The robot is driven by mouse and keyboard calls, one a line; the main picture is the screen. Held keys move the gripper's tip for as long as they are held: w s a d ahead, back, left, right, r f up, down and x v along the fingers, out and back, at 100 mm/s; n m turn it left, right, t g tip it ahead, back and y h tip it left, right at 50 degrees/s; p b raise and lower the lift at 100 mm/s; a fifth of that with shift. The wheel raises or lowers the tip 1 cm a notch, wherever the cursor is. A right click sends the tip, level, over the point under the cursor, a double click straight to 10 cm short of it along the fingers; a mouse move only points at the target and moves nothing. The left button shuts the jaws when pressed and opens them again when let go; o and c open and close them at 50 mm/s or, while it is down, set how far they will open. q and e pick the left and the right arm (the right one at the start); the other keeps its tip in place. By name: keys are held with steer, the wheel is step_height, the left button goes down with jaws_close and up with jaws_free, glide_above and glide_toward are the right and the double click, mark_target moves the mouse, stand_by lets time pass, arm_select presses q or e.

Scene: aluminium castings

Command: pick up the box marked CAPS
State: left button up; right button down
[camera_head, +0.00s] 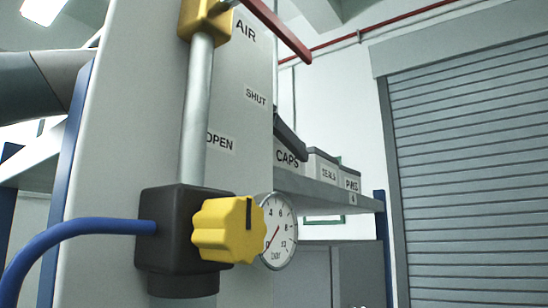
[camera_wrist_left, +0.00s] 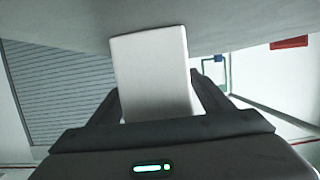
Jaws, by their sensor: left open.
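The box marked CAPS (camera_head: 288,158) stands on a grey shelf behind the upright panel, which hides its left part. My left gripper (camera_head: 290,137) shows as a dark piece at the top of this box, mostly hidden by the panel. In the left wrist view, a plain pale box (camera_wrist_left: 152,72) lies between the two spread dark fingers of my left gripper (camera_wrist_left: 160,90). Its label is not visible there, and I cannot tell whether the fingers touch it. My right gripper is in neither view.
The panel (camera_head: 120,130) with a pipe, a yellow knob (camera_head: 228,229) and a gauge (camera_head: 279,231) blocks much of the near view. Boxes marked SEALS (camera_head: 325,172) and PINS (camera_head: 350,182) stand right of CAPS on the shelf (camera_head: 330,196). A roller shutter (camera_head: 465,170) is at right.

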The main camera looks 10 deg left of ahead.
arm_select(q)
steer(key=shift+c, duration=1.2)
steer(key=c, duration=1.2)
steer(key=shift+r, duration=0.2)
